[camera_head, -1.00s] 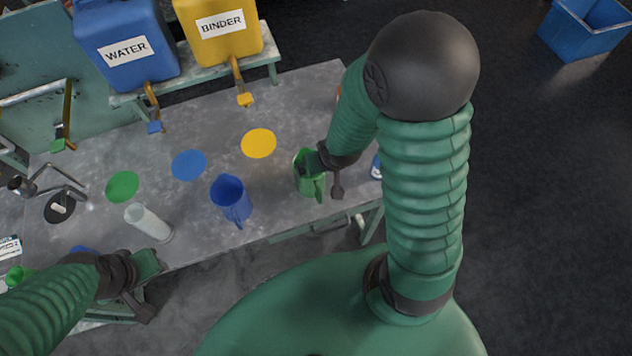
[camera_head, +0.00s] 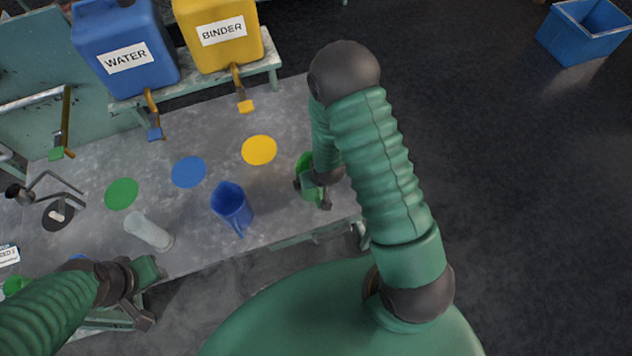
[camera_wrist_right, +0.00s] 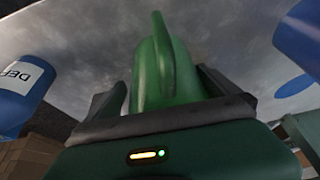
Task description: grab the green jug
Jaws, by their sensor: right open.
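The green jug (camera_head: 305,161) stands on the table to the right of the blue jug, largely hidden by my right gripper and forearm in the head view. In the right wrist view the green jug (camera_wrist_right: 178,75) stands between the two open fingers of my right gripper (camera_wrist_right: 165,98), its handle toward the camera. I cannot tell whether either finger touches it. In the head view my right gripper (camera_head: 312,190) is at the jug. My left gripper (camera_head: 150,290) is at the table's front left edge, away from the jug; its jaws are not clear.
A blue jug (camera_head: 232,208) and a clear cylinder (camera_head: 148,230) stand left of the green jug. Green, blue and yellow discs mark the table (camera_head: 215,135). WATER (camera_head: 125,50) and BINDER (camera_head: 220,35) containers stand behind. A labelled blue bottle (camera_wrist_right: 22,85) is close in the wrist view.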

